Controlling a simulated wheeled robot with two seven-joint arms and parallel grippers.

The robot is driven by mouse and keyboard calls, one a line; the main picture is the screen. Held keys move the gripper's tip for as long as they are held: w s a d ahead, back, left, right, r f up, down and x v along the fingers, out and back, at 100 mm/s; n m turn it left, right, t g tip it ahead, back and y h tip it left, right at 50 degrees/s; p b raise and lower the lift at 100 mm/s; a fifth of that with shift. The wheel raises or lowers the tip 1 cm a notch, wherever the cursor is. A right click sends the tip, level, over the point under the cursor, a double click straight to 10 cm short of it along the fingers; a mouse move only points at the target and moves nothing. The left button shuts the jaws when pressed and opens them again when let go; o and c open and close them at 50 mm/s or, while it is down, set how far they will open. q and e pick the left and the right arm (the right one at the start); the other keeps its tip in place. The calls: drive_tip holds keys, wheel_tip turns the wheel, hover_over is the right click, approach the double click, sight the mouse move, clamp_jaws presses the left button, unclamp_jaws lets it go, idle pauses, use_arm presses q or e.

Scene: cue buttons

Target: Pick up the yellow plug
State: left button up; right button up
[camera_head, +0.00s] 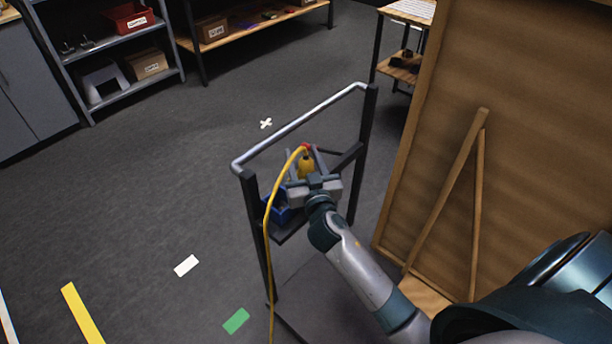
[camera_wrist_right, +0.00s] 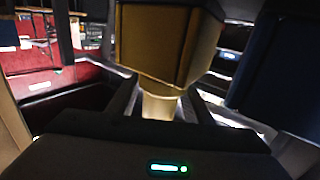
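Whether the plug is seated in something is hidden. My left gripper is not in view.
A metal rail (camera_head: 300,127) tops the stand. A blue bin (camera_head: 277,206) sits on it beside the gripper. A large wooden panel (camera_head: 520,130) with a prop stands close at right. Shelves (camera_head: 110,45) stand at the back left.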

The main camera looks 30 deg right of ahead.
clamp_jaws()
drive_tip(key=shift+r, duration=0.1)
wheel_tip(320, 180, up, 10)
idle(0.6)
idle(0.4)
